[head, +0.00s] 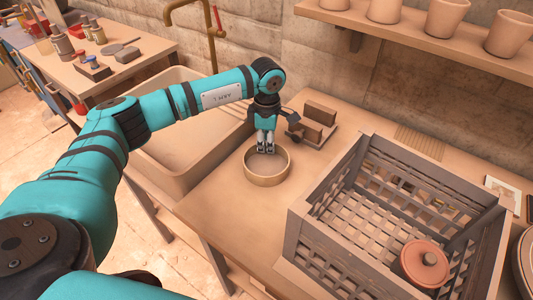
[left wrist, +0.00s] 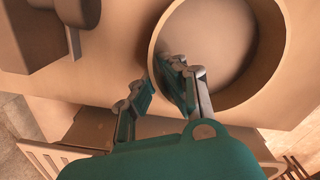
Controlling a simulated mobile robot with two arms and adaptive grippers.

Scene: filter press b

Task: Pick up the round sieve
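The round sieve (head: 267,179) is a shallow tan ring standing on the worktop, left of the crate, in the head view. In the left wrist view its rim (left wrist: 273,50) fills the upper right. My left gripper (head: 266,149) points down at the sieve's far side. In the left wrist view the left gripper (left wrist: 162,88) has its fingers apart, one outside the sieve wall and one over or inside it. I cannot tell whether either finger touches the wall. My right gripper is not in view.
A grey slatted crate (head: 330,264) with a round lidded pot (head: 425,265) stands right of the sieve. Brown blocks (head: 312,122) lie behind the gripper. A sink basin (head: 196,150) is at left. A shelf of pots (head: 430,48) hangs above.

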